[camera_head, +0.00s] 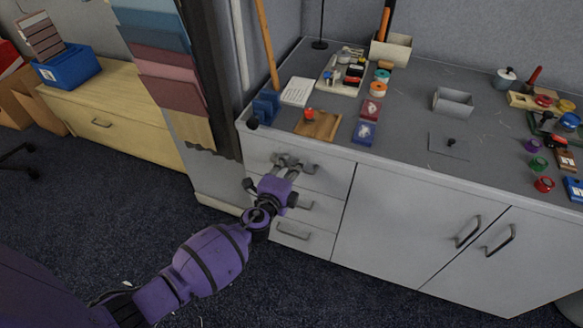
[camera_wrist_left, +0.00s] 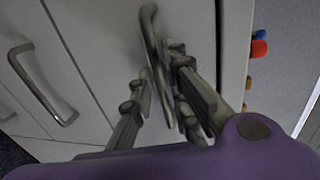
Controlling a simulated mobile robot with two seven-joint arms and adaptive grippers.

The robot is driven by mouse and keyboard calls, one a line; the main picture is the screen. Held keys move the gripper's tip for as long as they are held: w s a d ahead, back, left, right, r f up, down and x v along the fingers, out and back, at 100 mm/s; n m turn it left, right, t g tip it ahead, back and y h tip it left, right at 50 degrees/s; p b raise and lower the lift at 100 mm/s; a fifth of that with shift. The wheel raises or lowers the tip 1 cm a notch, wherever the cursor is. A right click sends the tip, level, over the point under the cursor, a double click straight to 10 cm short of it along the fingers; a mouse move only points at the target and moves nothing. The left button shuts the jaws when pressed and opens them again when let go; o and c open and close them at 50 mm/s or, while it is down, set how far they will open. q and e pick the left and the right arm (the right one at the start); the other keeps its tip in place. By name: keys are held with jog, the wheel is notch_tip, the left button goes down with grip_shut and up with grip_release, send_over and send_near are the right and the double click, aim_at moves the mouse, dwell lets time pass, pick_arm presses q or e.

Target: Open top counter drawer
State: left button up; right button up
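The top drawer (camera_head: 332,177) is the uppermost of a stack of drawers at the left end of the grey counter. Its front looks flush with the cabinet. My left gripper (camera_head: 288,163) is at this drawer's handle (camera_head: 311,168). In the left wrist view the curved metal handle (camera_wrist_left: 148,25) runs down between the two fingers of my left gripper (camera_wrist_left: 165,85). The fingers hide part of the handle. My right gripper is not in view.
Lower drawers with handles (camera_head: 293,231) are below, and cabinet doors (camera_head: 400,215) stand to the right. The countertop (camera_head: 410,100) holds a wooden board (camera_head: 318,125), a tray of small items and other objects. Dark carpet (camera_head: 300,290) lies clear in front of the drawers.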

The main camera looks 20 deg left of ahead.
pick_arm(q)
jog(key=shift+c, duration=0.2)
grip_shut()
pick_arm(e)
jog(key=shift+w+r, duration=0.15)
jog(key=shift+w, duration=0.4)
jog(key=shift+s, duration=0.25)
